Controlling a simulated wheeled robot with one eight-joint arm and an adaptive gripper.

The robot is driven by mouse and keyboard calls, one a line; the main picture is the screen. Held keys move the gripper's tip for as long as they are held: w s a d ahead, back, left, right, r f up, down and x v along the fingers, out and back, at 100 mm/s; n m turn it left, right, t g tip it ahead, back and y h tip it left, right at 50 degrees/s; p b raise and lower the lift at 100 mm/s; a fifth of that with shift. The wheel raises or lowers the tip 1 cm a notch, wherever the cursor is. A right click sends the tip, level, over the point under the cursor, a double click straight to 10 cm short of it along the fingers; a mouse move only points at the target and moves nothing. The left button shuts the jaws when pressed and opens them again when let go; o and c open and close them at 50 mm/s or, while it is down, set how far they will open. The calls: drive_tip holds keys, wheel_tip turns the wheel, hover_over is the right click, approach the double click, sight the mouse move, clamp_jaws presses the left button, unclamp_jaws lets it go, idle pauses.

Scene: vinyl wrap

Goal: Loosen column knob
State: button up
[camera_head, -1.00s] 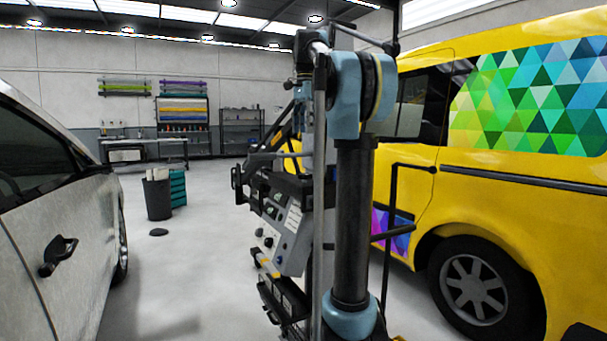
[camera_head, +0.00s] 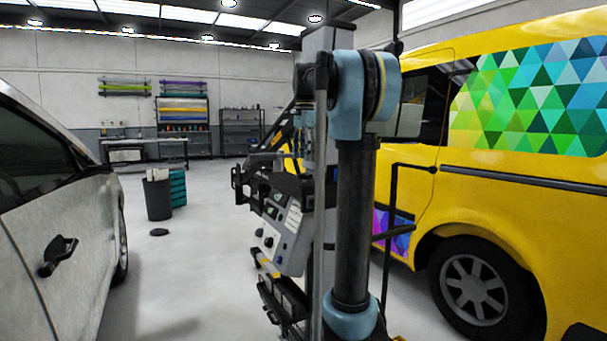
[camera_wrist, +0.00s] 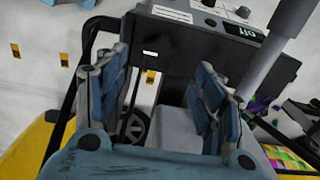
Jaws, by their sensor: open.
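In the wrist view, my gripper (camera_wrist: 163,70) is open, its blue-padded fingers apart, with nothing clearly held between them. Beyond the fingertips is a dark machine body (camera_wrist: 190,45) with a small lit display and dials along its upper edge. A pale grey post (camera_wrist: 276,45) rises at the right, outside the right finger. I cannot make out the column knob for certain. In the head view, the machine's control panel (camera_head: 287,240) shows left of my upright arm. My gripper is mostly hidden there behind my arm and a pole.
The yellow van (camera_head: 500,200) stands close on the right, with a patterned wrap. A silver car (camera_head: 60,225) stands on the left. A bin (camera_head: 158,198), workbench (camera_head: 145,142) and shelves (camera_head: 242,130) are farther back.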

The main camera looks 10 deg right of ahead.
sight(304, 174)
drive_tip(key=shift+f, duration=3.2)
drive_tip(key=shift+c, duration=0.4)
drive_tip(key=shift+a, duration=0.1)
drive_tip(key=c, duration=1)
